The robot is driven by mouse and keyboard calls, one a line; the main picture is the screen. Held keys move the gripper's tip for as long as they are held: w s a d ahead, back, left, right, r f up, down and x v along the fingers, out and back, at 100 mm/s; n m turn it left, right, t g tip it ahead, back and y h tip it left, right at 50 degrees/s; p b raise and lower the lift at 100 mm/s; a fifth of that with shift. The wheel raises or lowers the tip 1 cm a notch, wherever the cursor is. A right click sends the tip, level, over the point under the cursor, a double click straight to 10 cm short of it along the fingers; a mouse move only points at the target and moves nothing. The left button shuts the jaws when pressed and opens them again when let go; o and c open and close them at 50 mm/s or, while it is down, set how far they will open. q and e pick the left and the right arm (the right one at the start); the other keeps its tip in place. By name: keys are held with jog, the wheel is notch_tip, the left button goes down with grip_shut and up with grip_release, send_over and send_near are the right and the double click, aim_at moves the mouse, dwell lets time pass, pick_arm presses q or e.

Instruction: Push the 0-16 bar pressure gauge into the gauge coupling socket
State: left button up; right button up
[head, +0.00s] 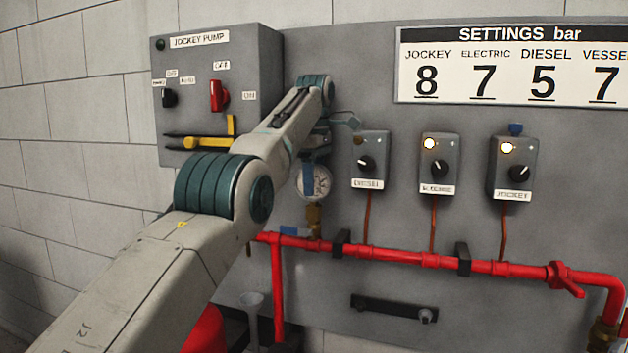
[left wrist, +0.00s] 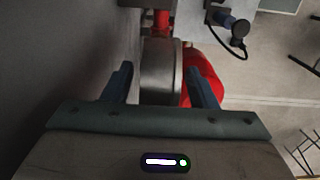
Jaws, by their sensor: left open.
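The pressure gauge (head: 316,182), with a round white dial, stands upright above the brass gauge coupling socket (head: 314,220) on the red pipe. I cannot tell how deep its stem sits. My left gripper (head: 311,170) reaches down over the gauge from above, partly hidden by my own arm. In the left wrist view the gauge's grey case (left wrist: 160,68) shows edge-on between the two dark fingers of my left gripper (left wrist: 160,80). The fingers are open, with a visible gap on the right side. My right gripper is in neither view.
Three grey switch boxes (head: 436,162) with knobs are on the panel right of the gauge. The jockey pump box (head: 260,85) is behind my arm. The red pipe (head: 400,257) runs below. A blue handle (head: 291,231) lies beside the socket.

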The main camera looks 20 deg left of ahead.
pick_arm(q)
notch_tip(320, 180, up, 11)
jog(key=p, duration=1)
jog(key=shift+f, duration=0.1)
jog(key=shift+f, duration=0.1)
